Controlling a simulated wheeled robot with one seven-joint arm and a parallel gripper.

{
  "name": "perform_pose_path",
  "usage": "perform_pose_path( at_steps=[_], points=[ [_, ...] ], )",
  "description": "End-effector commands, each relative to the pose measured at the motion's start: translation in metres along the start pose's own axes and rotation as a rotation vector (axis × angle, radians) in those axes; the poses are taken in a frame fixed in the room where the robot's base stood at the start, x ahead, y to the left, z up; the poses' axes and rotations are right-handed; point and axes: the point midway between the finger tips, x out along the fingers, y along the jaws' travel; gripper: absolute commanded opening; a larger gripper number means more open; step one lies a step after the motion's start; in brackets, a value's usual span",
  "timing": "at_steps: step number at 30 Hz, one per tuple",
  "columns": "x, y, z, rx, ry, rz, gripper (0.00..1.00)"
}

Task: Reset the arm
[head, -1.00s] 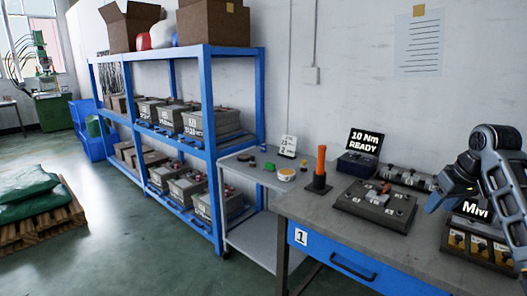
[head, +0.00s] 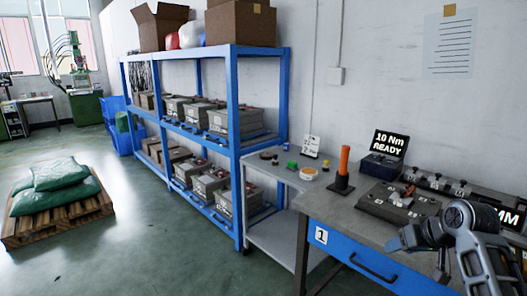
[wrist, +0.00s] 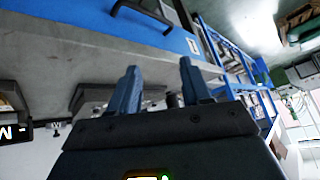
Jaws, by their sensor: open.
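My gripper (head: 402,240) is at the lower right of the head view, in front of the workbench (head: 335,208) and near its front edge. In the wrist view its two blue-grey fingers (wrist: 158,90) stand apart with nothing between them, so it is open and empty. My arm folds down from the right and hides part of the bench's right end. The wrist view looks tilted, with the bench's blue drawer front (wrist: 165,22) along the top.
A dark fixture block (head: 385,208), an orange-handled tool (head: 344,160) in a stand and a "10 Nm READY" display (head: 390,143) are on the bench. A blue shelf rack (head: 235,140) stands left of it. A pallet (head: 95,208) with green sacks is far left. The floor between is clear.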

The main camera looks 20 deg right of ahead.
Motion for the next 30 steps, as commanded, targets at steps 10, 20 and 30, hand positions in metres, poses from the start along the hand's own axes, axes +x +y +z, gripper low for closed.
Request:
perform_pose_path(
  at_steps=[10, 20, 30],
  points=[
    [0.033, -0.125, 0.109, 0.047, 0.172, -0.100, 0.48],
    [-0.003, -0.189, 0.220, 0.061, 0.303, -0.117, 0.48],
    [-0.090, -0.203, 0.316, -0.006, 0.422, -0.106, 0.48]
  ],
)
